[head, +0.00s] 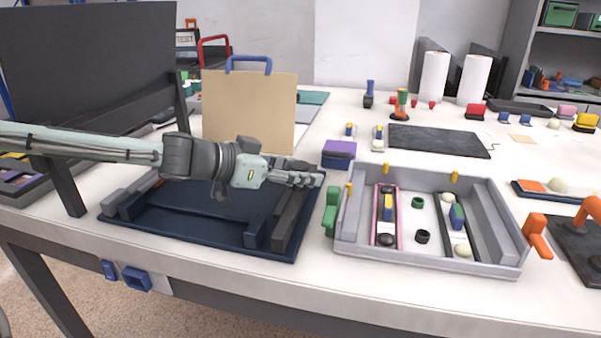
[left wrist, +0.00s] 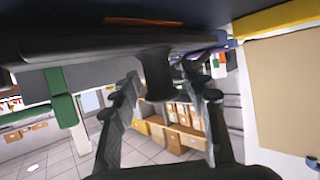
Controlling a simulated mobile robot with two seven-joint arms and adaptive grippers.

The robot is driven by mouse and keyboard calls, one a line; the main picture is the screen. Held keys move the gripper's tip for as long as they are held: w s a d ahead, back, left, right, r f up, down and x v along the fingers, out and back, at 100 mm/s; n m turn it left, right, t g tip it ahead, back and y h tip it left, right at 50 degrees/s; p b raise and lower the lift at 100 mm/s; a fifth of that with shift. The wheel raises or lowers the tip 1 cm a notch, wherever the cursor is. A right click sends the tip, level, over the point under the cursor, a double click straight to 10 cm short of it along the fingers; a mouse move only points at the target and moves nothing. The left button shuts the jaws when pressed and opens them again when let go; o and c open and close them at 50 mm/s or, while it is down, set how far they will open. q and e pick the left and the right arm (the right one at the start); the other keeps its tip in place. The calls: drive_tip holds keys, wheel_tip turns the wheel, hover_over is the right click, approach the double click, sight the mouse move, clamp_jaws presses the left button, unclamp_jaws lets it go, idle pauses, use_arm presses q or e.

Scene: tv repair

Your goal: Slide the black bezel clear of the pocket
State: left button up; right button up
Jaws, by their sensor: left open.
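A dark navy tray (head: 170,232) lies on the white table, left of the grey tray. A long black bar, which looks to be the black bezel (head: 291,222), lies along the tray's right side. My left gripper (head: 312,180) reaches in from the left, over the tray, with its fingertips at the far end of this bar. In the left wrist view the two fingers (left wrist: 165,105) stand apart, with a dark piece between them farther up. I cannot tell whether they touch it. The pocket's edges are partly hidden by my arm. My right gripper is not seen.
A grey tray (head: 420,268) with small parts and green and orange handles stands close on the right. A tan board (head: 249,112) with a blue handle stands behind my gripper. A large black screen (head: 90,65) stands at the back left. The table's front strip is clear.

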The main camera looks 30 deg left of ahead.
use_arm(q)
drive_tip(key=shift+c, duration=0.3)
clamp_jaws()
idle(0.3)
